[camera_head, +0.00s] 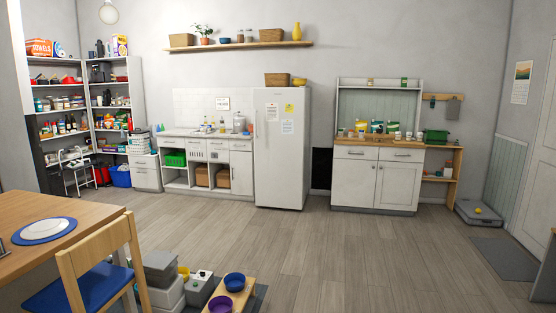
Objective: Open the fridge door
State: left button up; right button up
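The white fridge (281,165) stands against the back wall, a little right of the middle of the head view. Its door is shut. Notes and papers are stuck on the upper part of the door, and a long handle seems to run along the door's left edge. A wicker basket (277,79) and a small yellow item stand on top of it. The fridge is across the room from me. Neither of my grippers is in view.
A white counter (190,140) stands left of the fridge and a white cabinet (374,182) right of it. A table (70,220), a chair (100,262) and pet bowls (234,281) on a low stand occupy the lower left. The wooden floor (330,250) before the fridge is clear.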

aim_at(279, 145)
jog(key=i+z, duration=0.25)
jog(key=i, duration=3.55)
jog(key=i+l+u, duration=0.1)
jog(key=i, duration=0.85)
jog(key=i+u, duration=0.2)
jog(key=i, duration=0.7)
jog(key=i+l+u, duration=0.2)
jog(key=i, duration=0.75)
